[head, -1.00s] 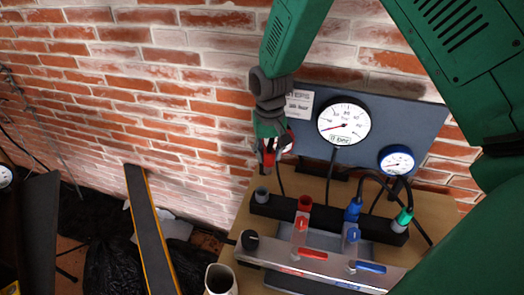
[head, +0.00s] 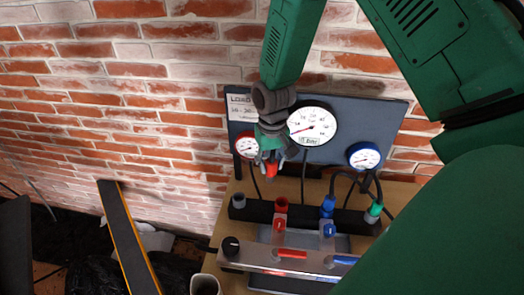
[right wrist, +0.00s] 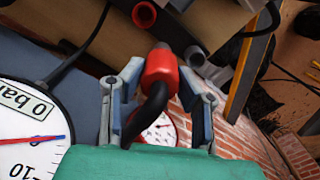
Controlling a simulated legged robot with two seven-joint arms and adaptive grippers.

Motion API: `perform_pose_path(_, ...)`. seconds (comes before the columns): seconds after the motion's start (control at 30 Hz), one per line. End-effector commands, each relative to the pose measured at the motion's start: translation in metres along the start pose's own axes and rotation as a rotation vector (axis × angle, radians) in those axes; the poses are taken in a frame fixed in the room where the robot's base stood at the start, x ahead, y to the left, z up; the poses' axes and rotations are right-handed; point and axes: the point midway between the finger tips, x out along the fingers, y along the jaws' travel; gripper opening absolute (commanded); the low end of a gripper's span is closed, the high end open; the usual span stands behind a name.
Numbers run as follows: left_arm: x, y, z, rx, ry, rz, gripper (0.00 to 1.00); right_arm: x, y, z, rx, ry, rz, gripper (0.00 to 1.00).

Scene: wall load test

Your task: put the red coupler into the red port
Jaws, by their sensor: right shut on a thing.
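The red coupler (right wrist: 160,70) hangs on a black hose between the fingers of my right gripper (right wrist: 163,95), which is shut on it. In the head view, my right gripper (head: 268,158) holds the coupler (head: 271,170) above the black port block, partly hidden by the fingers. The red port (head: 281,206) stands on the block, below and slightly right of the coupler, with a visible gap. In the right wrist view, the red port (right wrist: 144,14) has its dark opening above and left of the coupler. My left gripper is not in view.
A grey port (head: 238,201) stands left of the red one; a blue connector (head: 327,206) and a green connector (head: 374,212) sit right. Behind are the gauge panel (head: 345,95) and brick wall. A metal bar with red (head: 292,253) and blue handles is in front.

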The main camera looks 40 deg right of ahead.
Motion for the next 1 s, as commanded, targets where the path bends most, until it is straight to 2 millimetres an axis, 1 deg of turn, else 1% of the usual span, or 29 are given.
perform_pose_path(0.1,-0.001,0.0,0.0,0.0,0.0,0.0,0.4,0.0,0.003,0.001,0.0,0.0,-0.001,0.0)
perform_pose_path(0.47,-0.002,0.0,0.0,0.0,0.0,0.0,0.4,0.0,0.005,0.002,0.0,0.0,0.0,0.0)
perform_pose_path(0.9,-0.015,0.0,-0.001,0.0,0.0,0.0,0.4,-0.001,0.032,0.017,0.001,-0.001,0.0,0.0)
perform_pose_path(1.0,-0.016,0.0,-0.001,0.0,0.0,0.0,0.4,-0.001,0.035,0.018,0.001,0.001,0.0,0.0)
